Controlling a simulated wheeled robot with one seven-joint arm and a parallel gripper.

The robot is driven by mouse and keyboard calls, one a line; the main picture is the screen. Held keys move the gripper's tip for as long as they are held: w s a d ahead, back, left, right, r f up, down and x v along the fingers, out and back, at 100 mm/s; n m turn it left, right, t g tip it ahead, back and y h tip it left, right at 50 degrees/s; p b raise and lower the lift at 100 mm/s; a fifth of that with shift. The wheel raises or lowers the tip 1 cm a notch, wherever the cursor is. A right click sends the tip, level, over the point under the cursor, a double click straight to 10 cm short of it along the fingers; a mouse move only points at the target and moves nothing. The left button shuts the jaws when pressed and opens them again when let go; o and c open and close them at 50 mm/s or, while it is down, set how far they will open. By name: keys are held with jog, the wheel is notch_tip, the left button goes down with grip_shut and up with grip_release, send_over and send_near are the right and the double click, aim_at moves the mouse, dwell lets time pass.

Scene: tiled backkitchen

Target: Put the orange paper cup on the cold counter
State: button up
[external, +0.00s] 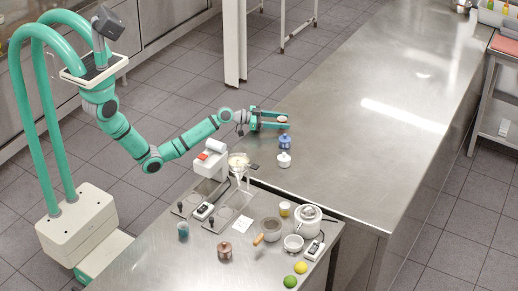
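My gripper (283,119) is over the near left end of the long steel counter (345,130), its two teal fingers apart. A small whitish and orange-brown thing (283,119) shows between the fingertips. It may be the orange paper cup, but it is too small and too covered to be sure. I cannot tell whether the fingers press on it or whether it rests on the steel. No other orange cup stands out. Nothing marks which surface is the cold counter.
A blue jar (285,142) and a white lidded jar (284,160) stand just in front of the gripper. The long counter's middle is clear.

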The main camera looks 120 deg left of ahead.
jog(key=shift+s+d+r, duration=0.1)
jog(key=shift+s, duration=0.05)
jog(key=v, duration=1.1)
jog(key=shift+s+d, duration=0.2)
jog(key=shift+s, duration=0.1)
